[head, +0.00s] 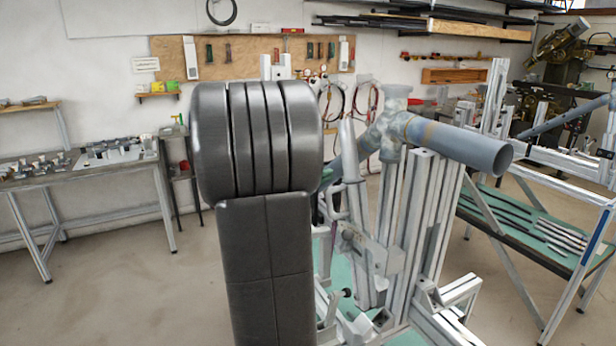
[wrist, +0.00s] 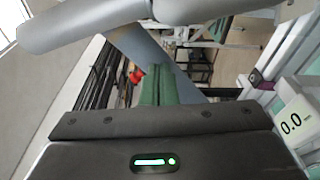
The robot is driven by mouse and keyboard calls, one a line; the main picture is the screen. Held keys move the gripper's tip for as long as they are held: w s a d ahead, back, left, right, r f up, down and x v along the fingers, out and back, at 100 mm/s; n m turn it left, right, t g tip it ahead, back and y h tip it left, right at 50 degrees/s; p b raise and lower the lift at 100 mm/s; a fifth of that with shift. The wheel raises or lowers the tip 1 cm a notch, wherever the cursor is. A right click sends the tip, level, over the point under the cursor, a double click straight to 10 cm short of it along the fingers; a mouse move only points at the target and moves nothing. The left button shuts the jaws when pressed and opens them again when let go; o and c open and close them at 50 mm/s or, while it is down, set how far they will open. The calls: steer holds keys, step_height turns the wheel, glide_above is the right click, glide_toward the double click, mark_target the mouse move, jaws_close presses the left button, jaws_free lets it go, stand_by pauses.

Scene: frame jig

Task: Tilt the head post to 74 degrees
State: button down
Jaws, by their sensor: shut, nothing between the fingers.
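The frame jig (head: 425,215) stands right of centre in the head view, built of upright aluminium profiles on a green base. A thick grey tube (head: 455,140) is held at its top. A slanted grey post (head: 350,180) stands just left of the profiles; I cannot tell for sure that it is the head post. My gripper (wrist: 158,75) shows green fingers, shut and empty, below the large grey tubes in the wrist view. In the head view my arm hides most of the gripper.
A small red part (wrist: 136,76) shows beside the fingers in the wrist view. A bench with a green top (head: 530,225) holding dark and light rods stands at right. A workbench (head: 85,175) with metal parts stands at left. Floor between is clear.

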steer(key=s+d+p, duration=0.1)
steer(key=s+d, duration=0.1)
steer(key=d, duration=0.1)
steer(key=shift+s+r+p, duration=0.2)
steer(key=shift+s+p, duration=0.1)
steer(key=shift+p, duration=0.1)
steer(key=shift+b, duration=0.35)
steer(key=shift+s+d+r+b, duration=0.15)
steer(key=shift+s+b, duration=0.5)
steer(key=shift+b, duration=0.5)
